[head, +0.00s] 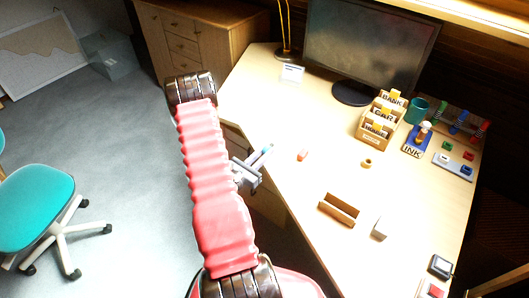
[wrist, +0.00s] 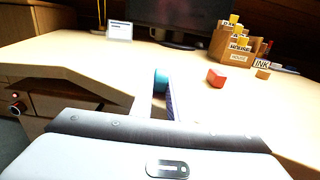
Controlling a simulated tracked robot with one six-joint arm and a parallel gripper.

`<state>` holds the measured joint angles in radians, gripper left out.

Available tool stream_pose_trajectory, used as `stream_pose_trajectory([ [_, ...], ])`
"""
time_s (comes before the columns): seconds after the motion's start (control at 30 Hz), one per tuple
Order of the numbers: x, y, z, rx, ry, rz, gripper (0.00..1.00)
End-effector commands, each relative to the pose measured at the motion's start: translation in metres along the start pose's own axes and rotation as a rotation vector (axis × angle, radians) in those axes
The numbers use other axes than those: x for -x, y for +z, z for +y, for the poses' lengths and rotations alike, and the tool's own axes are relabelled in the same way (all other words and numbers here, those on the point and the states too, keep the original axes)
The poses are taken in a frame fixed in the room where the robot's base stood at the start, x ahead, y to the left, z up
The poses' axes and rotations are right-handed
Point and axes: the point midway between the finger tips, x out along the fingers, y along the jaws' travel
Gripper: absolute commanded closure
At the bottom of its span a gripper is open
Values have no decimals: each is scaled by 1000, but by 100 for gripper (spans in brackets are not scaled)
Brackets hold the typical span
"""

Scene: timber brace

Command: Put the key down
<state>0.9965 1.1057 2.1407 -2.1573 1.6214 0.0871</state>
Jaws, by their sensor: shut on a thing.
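My gripper (head: 257,159) is over the near left edge of the desk, beside my red-sleeved arm. It is shut on a small teal thing, which I take to be the key (head: 267,148). In the wrist view the key (wrist: 161,78) shows as a teal end at my fingertips (wrist: 158,104). The rest of it is hidden between the fingers. I cannot tell whether it touches the desk top (head: 329,120).
A red block (head: 302,154) lies just right of my gripper, with a small tan ring (head: 367,163) beyond. A wooden tray (head: 339,209), labelled card box (head: 376,128) and monitor (head: 370,45) stand on the desk. Desk surface around the red block is clear.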

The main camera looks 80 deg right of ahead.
Motion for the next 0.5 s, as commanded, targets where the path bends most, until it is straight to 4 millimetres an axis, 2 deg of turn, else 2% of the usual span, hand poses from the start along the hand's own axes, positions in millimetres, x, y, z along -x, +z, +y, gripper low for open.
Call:
stream_pose_trajectory([
  [0.3, 0, -2, 0, 0, 0, 0, 100],
  [0.33, 0, -1, 0, 0, 0, 0, 83],
  [0.5, 0, -1, 0, 0, 0, 0, 71],
])
